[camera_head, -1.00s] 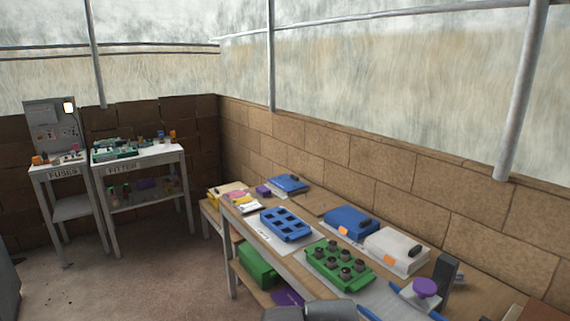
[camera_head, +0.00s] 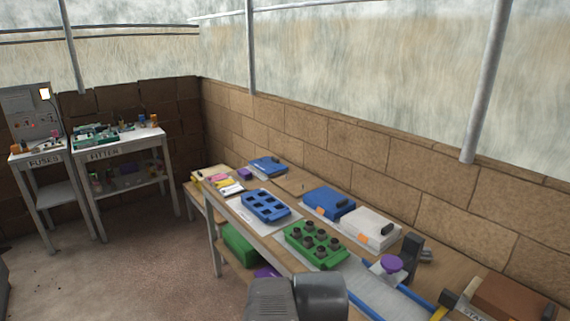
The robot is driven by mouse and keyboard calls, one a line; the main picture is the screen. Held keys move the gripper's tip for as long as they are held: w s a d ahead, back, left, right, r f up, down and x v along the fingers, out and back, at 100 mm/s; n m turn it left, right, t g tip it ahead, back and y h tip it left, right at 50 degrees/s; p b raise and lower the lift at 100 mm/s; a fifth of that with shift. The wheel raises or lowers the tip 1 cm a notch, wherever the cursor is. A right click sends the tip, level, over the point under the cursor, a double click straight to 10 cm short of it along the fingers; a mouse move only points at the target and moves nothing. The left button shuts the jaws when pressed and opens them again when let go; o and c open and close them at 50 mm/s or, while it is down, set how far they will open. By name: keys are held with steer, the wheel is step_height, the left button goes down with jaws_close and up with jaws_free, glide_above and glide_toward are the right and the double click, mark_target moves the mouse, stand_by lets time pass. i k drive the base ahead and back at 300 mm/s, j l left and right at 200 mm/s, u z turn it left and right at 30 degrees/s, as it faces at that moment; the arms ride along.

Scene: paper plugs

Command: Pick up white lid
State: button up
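A white lid-like piece (camera_head: 368,229) with a black handle and an orange tag lies on the long workbench against the brick wall. It sits to the right of a similar blue piece (camera_head: 329,202) and behind a green tray (camera_head: 318,258) holding several dark round plugs. Nothing touches it from above. Grey parts of my arm show at the bottom middle, in front of the bench. My gripper itself is not in view.
A blue tray with square openings (camera_head: 265,206) stands left of the green tray. A purple-topped piece (camera_head: 391,263) and a dark upright block (camera_head: 410,258) are to the right. A brown box (camera_head: 515,298) is at the lower right. Floor (camera_head: 120,275) is free at left.

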mark_target(375, 230)
steer(key=i+j+z, duration=0.4)
steer(key=i, duration=0.3)
steer(key=i+j+z, duration=0.35)
steer(key=i+j, duration=0.25)
steer(key=i+l, duration=0.05)
steer(key=i, duration=0.05)
